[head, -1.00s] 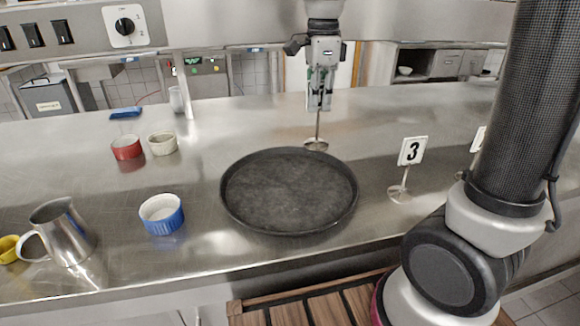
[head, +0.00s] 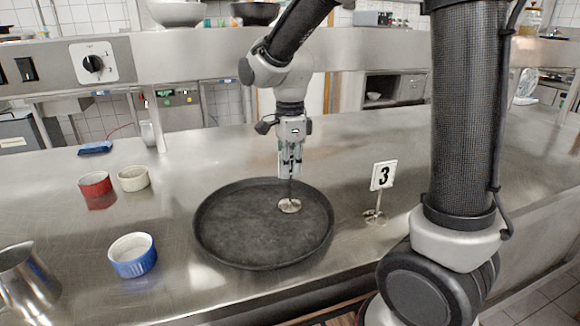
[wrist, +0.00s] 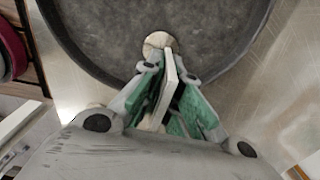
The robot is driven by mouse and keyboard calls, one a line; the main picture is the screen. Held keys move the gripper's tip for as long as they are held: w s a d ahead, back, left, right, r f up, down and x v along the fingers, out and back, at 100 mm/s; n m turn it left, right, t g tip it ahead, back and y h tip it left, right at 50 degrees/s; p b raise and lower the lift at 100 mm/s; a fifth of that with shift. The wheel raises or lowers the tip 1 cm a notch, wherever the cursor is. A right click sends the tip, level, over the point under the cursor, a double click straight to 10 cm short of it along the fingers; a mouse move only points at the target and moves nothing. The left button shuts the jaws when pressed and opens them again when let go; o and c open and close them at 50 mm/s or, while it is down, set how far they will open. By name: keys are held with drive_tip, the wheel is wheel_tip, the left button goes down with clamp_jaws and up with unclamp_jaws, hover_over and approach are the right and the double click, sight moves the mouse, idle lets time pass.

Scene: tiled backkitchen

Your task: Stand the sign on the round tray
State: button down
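My gripper (head: 290,172) is above the tray's right-hand back part, pointing down. It is shut on a sign, whose pale card (wrist: 170,85) sits between the green finger pads in the wrist view. The sign's thin stem and round metal base (head: 289,205) hang below the fingers, roughly upright, inside the tray's outline. I cannot tell whether the base touches the tray. The card's face is hidden by the fingers.
Another sign marked 3 (head: 383,176) stands on the counter right of the tray. A blue ramekin (head: 133,256), a red ramekin (head: 95,185), a cream ramekin (head: 133,178) and a metal jug (head: 25,280) stand to the left. The tray is otherwise empty.

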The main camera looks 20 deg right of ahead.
drive_tip(key=c, duration=1.6)
unclamp_jaws()
drive_tip(key=shift+c, duration=0.2)
wheel_tip(320, 180, up, 11)
drive_tip(key=shift+r, duration=0.65)
drive_tip(key=s+d+f+n+t, duration=0.1)
drive_tip(key=s+d+n+t, duration=0.1)
drive_tip(key=s+d+n, duration=0.5)
drive_tip(key=s+d+f+n+t, duration=0.1)
drive_tip(key=s+d+n+t, duration=0.1)
drive_tip(key=s+d+n, duration=0.5)
drive_tip(key=s+n, duration=0.4)
drive_tip(key=s, duration=0.1)
drive_tip(key=shift+d+f+n, duration=0.2)
drive_tip(key=shift+f+n, duration=0.2)
